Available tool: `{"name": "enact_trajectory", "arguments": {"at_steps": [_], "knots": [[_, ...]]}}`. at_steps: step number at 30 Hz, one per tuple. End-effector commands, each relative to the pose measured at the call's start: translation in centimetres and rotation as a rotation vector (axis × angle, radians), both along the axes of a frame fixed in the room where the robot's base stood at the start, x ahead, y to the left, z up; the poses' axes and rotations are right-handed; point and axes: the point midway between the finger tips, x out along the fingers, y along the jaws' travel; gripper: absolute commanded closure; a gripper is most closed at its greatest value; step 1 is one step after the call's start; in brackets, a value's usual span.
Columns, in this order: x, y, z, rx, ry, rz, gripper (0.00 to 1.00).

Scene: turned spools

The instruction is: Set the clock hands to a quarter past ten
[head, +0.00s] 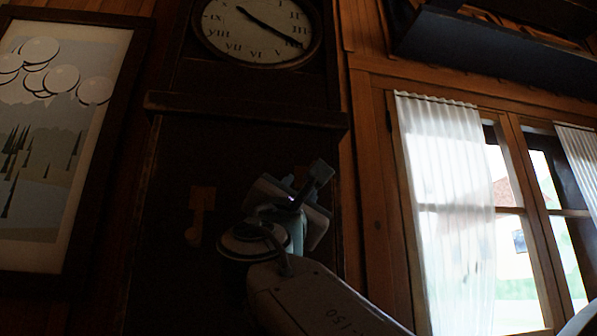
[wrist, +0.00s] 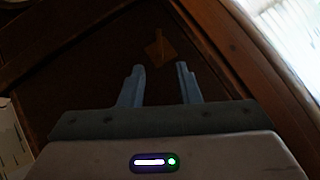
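The clock face (head: 245,42) is pale with dark Roman numerals and sits in a dark wooden case (head: 250,85); its top is cut off by the head view's upper edge. A long dark hand (head: 282,37) points down right, near the IIII. A shorter dark hand (head: 246,13) points up left, around X; its exact angle is hard to tell. My gripper (wrist: 160,68) is open, with nothing between its blue-grey fingers. In the head view it is below the clock face, in front of the lower case, and apart from the hands. The wrist view does not show the face.
A ledge (head: 240,110) juts out between the face and the lower case. A small wooden ornament (head: 200,213) is on the lower case; a similar brownish shape (wrist: 160,48) lies beyond my fingers. A framed picture (head: 65,140) hangs left; a curtained window (head: 450,200) is right.

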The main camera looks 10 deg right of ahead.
Motion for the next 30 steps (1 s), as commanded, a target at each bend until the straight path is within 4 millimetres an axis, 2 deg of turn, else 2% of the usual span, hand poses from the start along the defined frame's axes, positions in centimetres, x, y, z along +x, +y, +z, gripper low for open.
{"name": "enact_trajectory", "arguments": {"at_steps": [6, 16, 24, 30], "knots": [[2.7, -1.1, 2.9, -0.001, 0.001, 0.002, 0.70], [6.8, -3.2, 6.4, -0.001, 0.001, -0.002, 0.70], [8.8, -4.3, 7.9, -0.002, 0.003, -0.003, 0.70], [9.2, -4.6, 8.1, -0.001, 0.001, -0.002, 0.70]]}}
